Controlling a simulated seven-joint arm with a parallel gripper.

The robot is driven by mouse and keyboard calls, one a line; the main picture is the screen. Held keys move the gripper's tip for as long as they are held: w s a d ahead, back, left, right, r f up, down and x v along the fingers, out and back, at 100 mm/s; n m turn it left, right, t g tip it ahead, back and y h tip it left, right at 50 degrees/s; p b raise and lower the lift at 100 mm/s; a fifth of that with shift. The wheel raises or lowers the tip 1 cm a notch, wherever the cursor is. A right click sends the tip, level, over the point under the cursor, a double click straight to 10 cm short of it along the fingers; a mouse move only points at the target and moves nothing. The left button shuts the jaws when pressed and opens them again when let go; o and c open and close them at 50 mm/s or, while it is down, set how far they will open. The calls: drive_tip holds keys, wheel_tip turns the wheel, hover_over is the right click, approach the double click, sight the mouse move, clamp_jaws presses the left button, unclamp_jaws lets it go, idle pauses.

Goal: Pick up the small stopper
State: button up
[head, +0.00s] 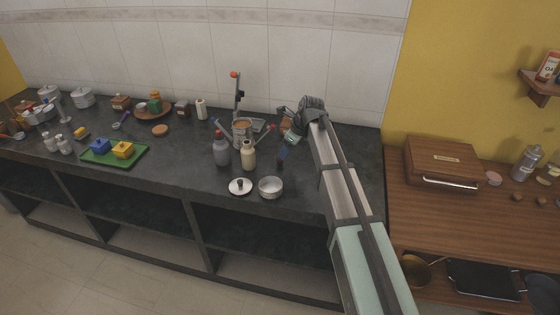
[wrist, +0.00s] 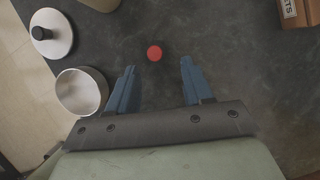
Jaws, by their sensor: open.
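A small round red stopper (wrist: 155,53) lies on the dark counter in the wrist view. It appears between and slightly beyond the tips of my gripper (wrist: 158,66). The two blue fingers are spread wide apart with nothing between them, and the stopper is not held. In the head view my gripper (head: 283,154) hangs over the counter to the right of the cream bottle, fingers pointing down. I cannot make out the stopper clearly in the head view.
A steel pot (wrist: 80,92) and its knobbed lid (wrist: 52,33) lie left of my gripper. A grey bottle (head: 221,152) and a cream bottle (head: 248,155) stand nearby. The counter around the stopper is clear.

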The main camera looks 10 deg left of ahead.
drive_tip(key=shift+x, duration=2.75)
drive_tip(key=shift+s, duration=0.2)
drive_tip(key=shift+r, duration=0.1)
drive_tip(key=c, duration=0.9)
drive_tip(key=shift+c, duration=0.2)
wheel_tip(320, 180, up, 9)
drive_tip(key=shift+f, duration=0.1)
drive_tip(key=shift+s+a+r, duration=0.1)
drive_tip(key=shift+a+r, duration=0.1)
drive_tip(key=shift+r, duration=0.1)
drive_tip(key=s+a+r, duration=0.3)
drive_tip(key=a+r, duration=0.5)
drive_tip(key=a, duration=0.2)
drive_tip(key=shift+a, duration=0.35)
